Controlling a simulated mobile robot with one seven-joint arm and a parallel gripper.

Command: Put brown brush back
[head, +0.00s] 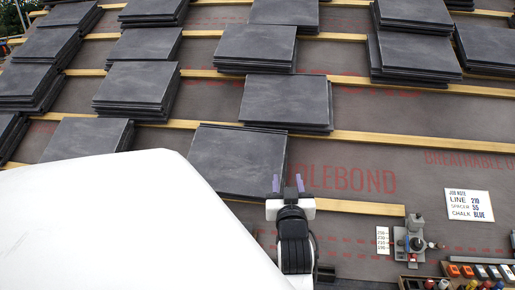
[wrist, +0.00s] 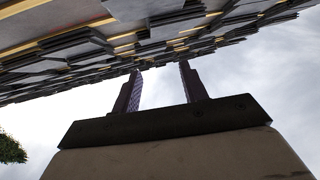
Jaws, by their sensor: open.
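My gripper (head: 288,184) is open and empty in the head view, above the roof near the lower edge of a slate stack. Its two fingers also show in the wrist view (wrist: 160,82), apart with only sky and distant slates between them. I cannot make out a brown brush in either view. Small items stand in a tray (head: 425,284) at the bottom right of the head view, cut off by the frame edge; I cannot tell whether a brush is among them.
Stacks of dark slates (head: 285,102) lie along wooden battens (head: 400,139) on grey underlay. A grey metal device (head: 414,240) stands at the lower right beside a small number card (head: 382,240). A job note (head: 469,205) lies farther right. Bare underlay is free right of my gripper.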

